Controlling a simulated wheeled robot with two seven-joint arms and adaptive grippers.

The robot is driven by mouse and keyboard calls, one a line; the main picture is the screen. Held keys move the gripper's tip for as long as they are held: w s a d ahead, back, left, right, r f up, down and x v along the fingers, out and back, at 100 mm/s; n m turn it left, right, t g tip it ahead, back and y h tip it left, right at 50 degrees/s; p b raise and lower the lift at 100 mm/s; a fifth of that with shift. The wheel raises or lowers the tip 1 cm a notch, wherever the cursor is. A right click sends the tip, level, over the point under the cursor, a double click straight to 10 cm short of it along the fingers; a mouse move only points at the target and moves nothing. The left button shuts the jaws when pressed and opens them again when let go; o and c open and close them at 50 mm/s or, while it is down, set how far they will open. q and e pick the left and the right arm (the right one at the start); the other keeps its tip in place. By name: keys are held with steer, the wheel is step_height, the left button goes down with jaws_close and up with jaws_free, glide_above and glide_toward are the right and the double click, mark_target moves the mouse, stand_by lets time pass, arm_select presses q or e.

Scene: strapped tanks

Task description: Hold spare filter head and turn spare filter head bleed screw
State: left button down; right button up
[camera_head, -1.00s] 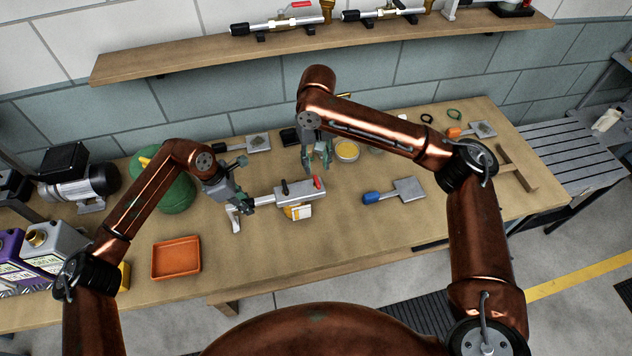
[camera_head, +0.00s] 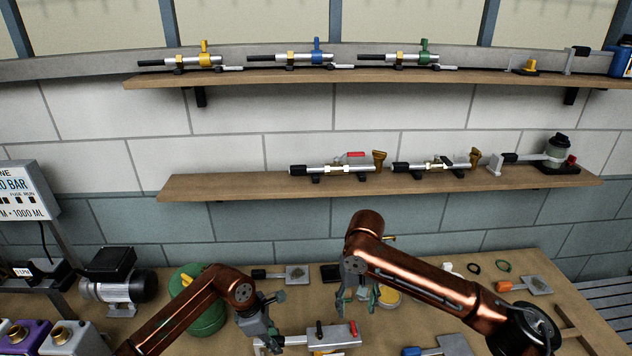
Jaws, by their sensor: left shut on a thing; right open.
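A silver block-shaped fitting, which looks like the spare filter head (camera_head: 335,337), lies low in the head view, cut by the bottom edge. It has a black upright piece (camera_head: 319,330) and a red one (camera_head: 353,328) on top; I cannot tell which is the bleed screw. My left gripper (camera_head: 272,340) is at its left end, shut on its narrow silver part. My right gripper (camera_head: 357,303) is open and empty, pointing down above and behind the block, apart from it.
A green tank (camera_head: 205,318) and a motor pump (camera_head: 120,285) stand at left. A yellow-topped round tin (camera_head: 388,297) is near my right gripper. A blue-handled tool (camera_head: 440,347) lies front right. Two wall shelves (camera_head: 390,183) hold valve fittings.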

step_height(320, 180, up, 7)
stand_by(0.8)
arm_select(q)
steer(key=c, duration=1.7)
jaws_free()
steer(key=p+v, duration=0.1)
steer(key=v, duration=0.5)
steer(key=d+p+v, duration=0.1)
steer(key=v, duration=0.6)
steer(key=d+p+v, duration=0.1)
steer(key=p+v, duration=0.1)
steer(key=v, duration=0.4)
steer(key=shift+r, duration=0.6)
arm_select(e)
steer(key=r, duration=0.5)
steer(key=shift+s, duration=0.3)
arm_select(q)
steer(key=shift+w, duration=0.1)
